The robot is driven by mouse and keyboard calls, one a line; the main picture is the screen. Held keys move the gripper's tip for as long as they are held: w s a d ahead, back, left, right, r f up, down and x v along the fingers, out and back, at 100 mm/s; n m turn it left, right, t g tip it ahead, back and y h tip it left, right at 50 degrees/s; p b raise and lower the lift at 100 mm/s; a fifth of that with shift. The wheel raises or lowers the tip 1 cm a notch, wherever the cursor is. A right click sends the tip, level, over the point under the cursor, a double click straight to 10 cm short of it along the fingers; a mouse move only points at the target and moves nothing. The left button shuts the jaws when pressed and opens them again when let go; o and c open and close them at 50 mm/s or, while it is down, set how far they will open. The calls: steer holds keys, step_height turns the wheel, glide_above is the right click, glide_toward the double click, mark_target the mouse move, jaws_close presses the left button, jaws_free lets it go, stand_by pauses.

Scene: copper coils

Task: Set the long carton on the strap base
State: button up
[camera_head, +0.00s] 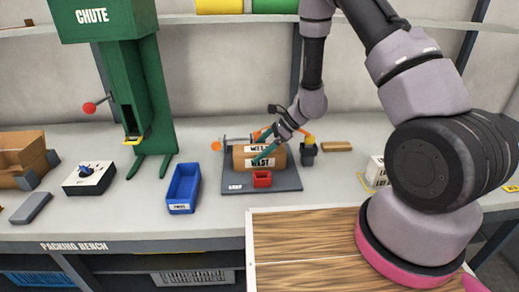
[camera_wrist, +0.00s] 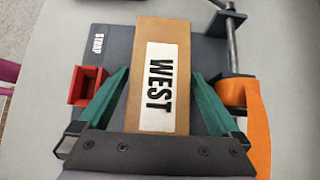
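The long carton (camera_head: 243,164) is brown with white labels; one reads WEST. It lies lengthwise left to right over the dark grey strap base (camera_head: 234,187) in the head view; whether it fully rests there is hard to tell. My gripper (camera_head: 265,151) reaches it from above right, with a teal finger across its front. In the wrist view, the carton (camera_wrist: 160,28) lies between both teal fingers of my gripper (camera_wrist: 160,72), whose tips appear to press its long sides. The base (camera_wrist: 105,42) shows its STRAP label at upper left.
A blue bin (camera_head: 184,188), a control box (camera_head: 90,177) and the green chute (camera_head: 150,90) stand left. A white carton (camera_head: 376,171) stands right.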

steer(key=shift+r, duration=0.15)
steer(key=v, duration=1.2)
steer(key=shift+r, duration=0.15)
steer(key=s+d+r+n+t+h, duration=0.1)
steer(key=s+r+n, duration=0.2)
steer(key=r, duration=0.6)
steer(key=s+d+r+n+h, duration=0.1)
steer(key=s+d+r+n, duration=0.2)
steer(key=r, duration=0.6)
steer(key=s+d+r+n+t+h, duration=0.2)
steer(key=s+d+r+n+t, duration=0.1)
steer(key=s+r, duration=0.3)
steer(key=s+d+r+n+t+h, duration=0.3)
steer(key=s+r+n, duration=0.1)
steer(key=s+r, duration=0.3)
steer(key=shift+s+d+r+n, duration=0.3)
steer(key=shift+s+d+n, duration=0.1)
